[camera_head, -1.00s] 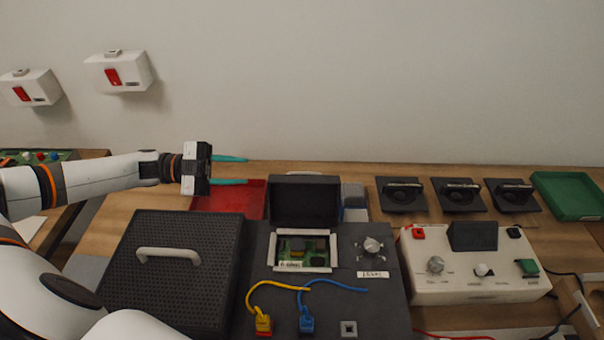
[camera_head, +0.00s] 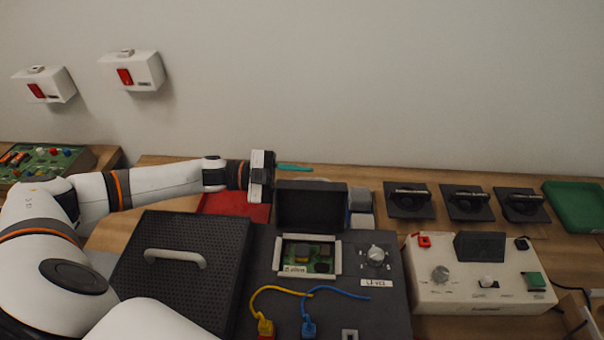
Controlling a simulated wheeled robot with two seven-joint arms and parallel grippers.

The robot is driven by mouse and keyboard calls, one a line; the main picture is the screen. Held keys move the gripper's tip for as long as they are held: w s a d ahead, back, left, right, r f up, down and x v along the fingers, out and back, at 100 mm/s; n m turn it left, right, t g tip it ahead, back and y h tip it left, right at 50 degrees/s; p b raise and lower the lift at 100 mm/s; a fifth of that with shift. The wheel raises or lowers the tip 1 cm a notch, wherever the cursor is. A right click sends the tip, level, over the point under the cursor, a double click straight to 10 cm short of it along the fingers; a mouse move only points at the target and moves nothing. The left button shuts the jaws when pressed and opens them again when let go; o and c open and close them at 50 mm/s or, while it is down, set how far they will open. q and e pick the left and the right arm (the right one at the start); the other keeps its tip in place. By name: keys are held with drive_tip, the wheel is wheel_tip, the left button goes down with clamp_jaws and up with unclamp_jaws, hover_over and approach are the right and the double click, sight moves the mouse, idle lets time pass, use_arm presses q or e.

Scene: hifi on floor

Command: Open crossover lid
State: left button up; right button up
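The crossover lid is a small black lid (camera_head: 312,207) standing upright at the back edge of a square bay. The bay shows a green circuit board (camera_head: 305,257) in a pale frame on the dark hi-fi unit (camera_head: 345,285). My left gripper (camera_head: 294,178) is behind the lid's upper left edge, pointing right. Its upper teal finger shows above the lid, set off from the palm's middle. The lower finger is hidden behind the lid. Contact with the lid cannot be told. My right gripper is not in view.
A black perforated panel with a handle (camera_head: 175,257) lies left of the bay. A red tray (camera_head: 233,207) is behind it. A knob (camera_head: 375,256), yellow cable (camera_head: 262,300) and blue cable (camera_head: 335,292) flank the bay. A white control box (camera_head: 480,290) stands to the right.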

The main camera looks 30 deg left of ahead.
use_arm(q)
drive_tip(key=shift+w+d, duration=0.2)
drive_tip(key=shift+d, duration=0.15)
drive_tip(key=shift+c, duration=0.4)
clamp_jaws()
drive_tip(key=shift+r, duration=0.15)
